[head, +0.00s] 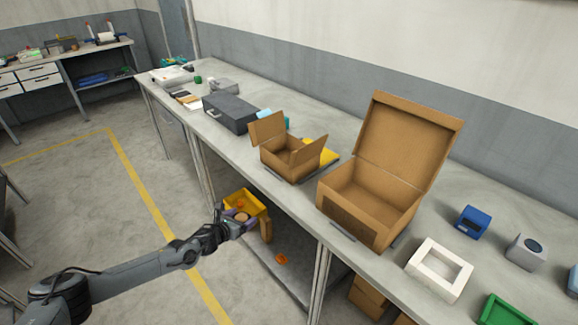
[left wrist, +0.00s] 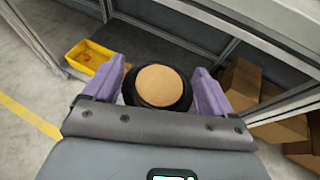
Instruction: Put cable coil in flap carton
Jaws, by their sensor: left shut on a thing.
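My left gripper (head: 241,217) is shut on a round black coil with a tan centre, which I take to be the cable coil (left wrist: 135,89). It sits between the purple fingers in the left wrist view. The gripper holds it low, in front of the bench and below its top. The flap carton (head: 282,162) is the small brown box on the bench, with its flaps raised and its top open. It stands up and to the right of my left gripper in the head view. The carton's floor is mostly hidden. My right gripper is not in view.
A larger brown box (head: 352,208) with its lid raised stands right of the carton. A dark grey case (head: 230,112) lies left of it, and a yellow item (head: 318,150) behind. A yellow bin (left wrist: 88,62) is beyond my gripper, under the bench top. A white frame (head: 438,268) lies right.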

